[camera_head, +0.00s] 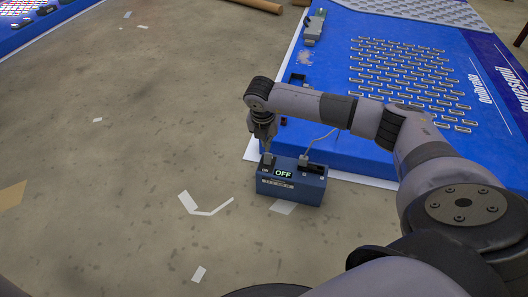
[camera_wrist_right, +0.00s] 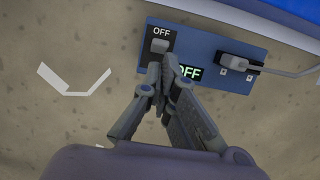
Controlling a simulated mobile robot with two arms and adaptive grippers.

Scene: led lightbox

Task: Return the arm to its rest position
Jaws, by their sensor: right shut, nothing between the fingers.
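My right arm reaches in from the right in the head view. Its gripper (camera_head: 266,146) points down just above the left part of a blue switch box (camera_head: 291,186) on the floor. The right wrist view shows the gripper (camera_wrist_right: 165,62) shut and empty, its tips close to the grey switch (camera_wrist_right: 160,46) under an "OFF" label. I cannot tell whether the tips touch the switch. The box's small display also reads "OFF", partly hidden by a finger in the wrist view. My left gripper is not in view.
A cable (camera_head: 320,144) runs from a plug on the box's right part toward the blue lightbox panel (camera_head: 350,30). A cardboard tube (camera_head: 250,5) lies at the back. Paper scraps (camera_head: 204,207) lie on the floor. The floor left of the box is mostly clear.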

